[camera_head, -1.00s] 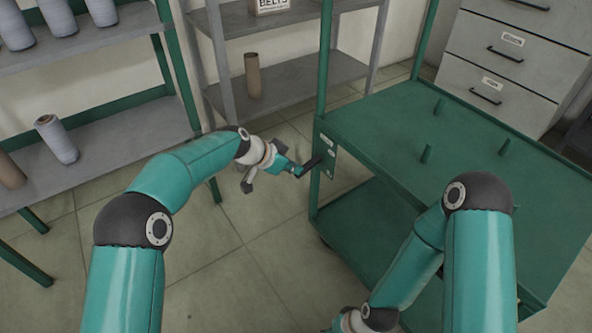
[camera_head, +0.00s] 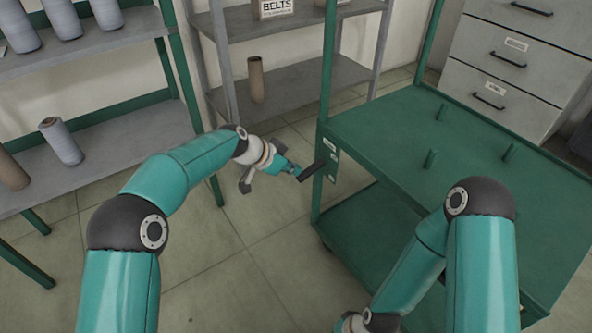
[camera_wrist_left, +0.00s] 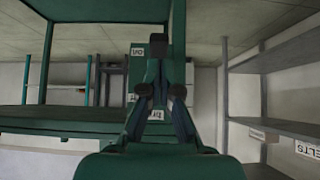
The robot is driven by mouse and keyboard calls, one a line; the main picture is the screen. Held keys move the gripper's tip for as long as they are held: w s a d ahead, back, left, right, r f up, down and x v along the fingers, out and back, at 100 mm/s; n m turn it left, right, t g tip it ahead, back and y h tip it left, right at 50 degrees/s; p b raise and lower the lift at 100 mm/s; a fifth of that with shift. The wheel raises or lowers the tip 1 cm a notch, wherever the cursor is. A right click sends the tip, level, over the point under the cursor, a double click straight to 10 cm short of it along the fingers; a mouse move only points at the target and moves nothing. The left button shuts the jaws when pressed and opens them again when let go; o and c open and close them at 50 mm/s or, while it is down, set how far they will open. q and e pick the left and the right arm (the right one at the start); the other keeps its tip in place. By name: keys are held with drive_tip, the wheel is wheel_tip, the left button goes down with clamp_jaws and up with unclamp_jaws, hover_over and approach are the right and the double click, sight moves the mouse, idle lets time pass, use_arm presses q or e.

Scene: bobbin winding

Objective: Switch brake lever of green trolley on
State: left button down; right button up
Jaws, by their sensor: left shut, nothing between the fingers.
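The green trolley (camera_head: 395,127) stands at the right of the head view. Its brake lever (camera_head: 311,172), a short black bar, sticks out slantwise by the near left corner post, beside small labels. In the left wrist view, the lever (camera_wrist_left: 158,42) appears just past my fingertips. My left gripper (camera_head: 292,168) is shut and empty, its tips close to the lever; I cannot tell whether they touch. The gripper (camera_wrist_left: 158,75) covers part of the trolley panel in the wrist view. My right arm reaches down in front of the trolley; its gripper is out of view.
A shelf (camera_head: 115,128) with several grey cones stands at left. A grey shelf (camera_head: 300,82) behind holds a brown tube (camera_head: 256,80) and a belts box (camera_head: 273,8). Drawers (camera_head: 510,60) stand behind the trolley. The floor (camera_head: 245,240) between shelf and trolley is clear.

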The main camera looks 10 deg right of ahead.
use_arm(q)
drive_tip(key=a+f+p+v, duration=0.1)
drive_tip(key=v, duration=1)
drive_tip(key=shift+s+a+f+p, duration=0.2)
drive_tip(key=shift+s+a+p, duration=0.05)
drive_tip(key=shift+s+p, duration=0.1)
